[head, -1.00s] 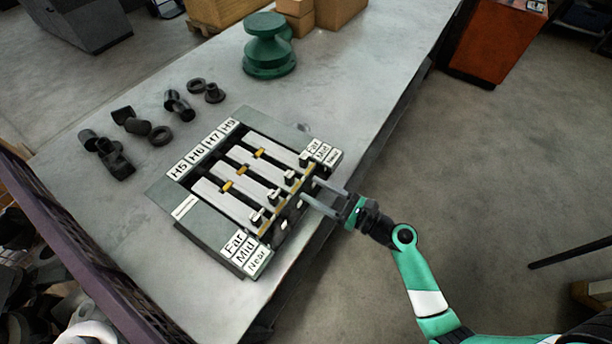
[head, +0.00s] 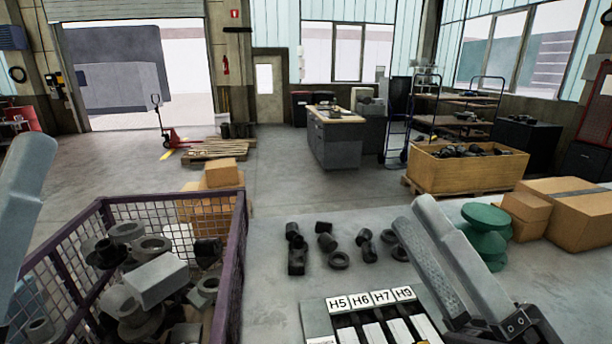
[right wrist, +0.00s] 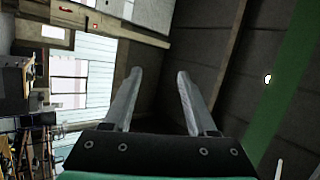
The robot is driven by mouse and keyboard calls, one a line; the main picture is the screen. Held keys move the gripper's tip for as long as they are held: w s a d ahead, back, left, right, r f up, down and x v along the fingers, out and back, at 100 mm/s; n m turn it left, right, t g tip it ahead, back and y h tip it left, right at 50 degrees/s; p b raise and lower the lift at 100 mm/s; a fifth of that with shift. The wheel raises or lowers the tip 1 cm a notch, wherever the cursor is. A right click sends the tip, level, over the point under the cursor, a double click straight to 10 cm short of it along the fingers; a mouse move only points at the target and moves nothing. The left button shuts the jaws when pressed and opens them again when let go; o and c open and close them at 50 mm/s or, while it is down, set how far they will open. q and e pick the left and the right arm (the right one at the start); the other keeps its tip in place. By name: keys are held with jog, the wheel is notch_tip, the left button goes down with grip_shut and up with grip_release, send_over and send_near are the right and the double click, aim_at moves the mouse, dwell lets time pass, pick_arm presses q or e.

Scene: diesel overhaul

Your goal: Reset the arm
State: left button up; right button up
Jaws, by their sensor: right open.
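My right gripper (head: 413,213) is raised at the lower right of the head view, its grey fingers pointing up and left. In the right wrist view it (right wrist: 160,74) is open, with nothing between the fingers. A grey finger-like part at the left edge of the head view looks like my left gripper (head: 22,215); its tip is near the frame's top left, and I cannot tell its opening. The slider box (head: 315,320) labelled H5, H6, H7 and H9 is cut off by the bottom edge, left of and below the right gripper.
A purple mesh bin (head: 233,270) full of grey parts stands at the lower left. Dark fittings (head: 328,243) lie on the table (head: 268,290) behind the slider box. A green part (head: 485,232) and cardboard boxes (head: 570,215) stand at the right.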

jog(key=s+d+r+n+t+h, duration=0.65)
jog(key=r+n+h, duration=0.25)
jog(key=h, duration=0.2)
notch_tip(320, 180, up, 27)
jog(key=p, duration=2.8)
jog(key=shift+w+d+r+g+y, duration=0.2)
jog(key=shift+d+g+y, duration=0.1)
jog(key=shift+g+y, duration=0.15)
